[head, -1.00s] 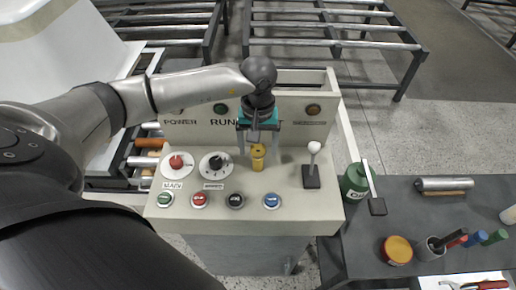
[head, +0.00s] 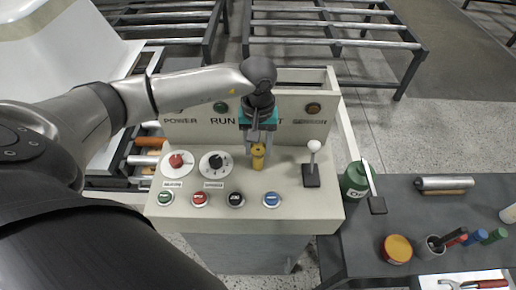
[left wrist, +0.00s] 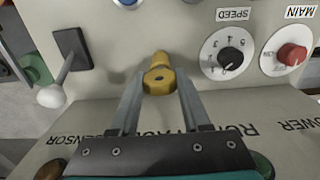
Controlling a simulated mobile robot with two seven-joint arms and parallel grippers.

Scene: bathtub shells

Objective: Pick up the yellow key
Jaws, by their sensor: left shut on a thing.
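The yellow key (head: 258,154) is a short yellow piece standing on the top of the control panel, right of the black speed dial. My left gripper (head: 258,148) points down over it with its two fingers on either side. In the left wrist view the yellow key (left wrist: 158,76) sits between the tips of the left gripper (left wrist: 158,84), and the fingers are shut on it. Whether its base is still in the panel I cannot tell. My right gripper is not in view.
The panel (head: 215,222) carries a red knob (head: 176,161), a speed dial (head: 216,163), several push buttons and a white-knobbed lever (head: 313,160) to the right. A dark table (head: 355,235) with a green container (head: 355,181) and tools stands at the right.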

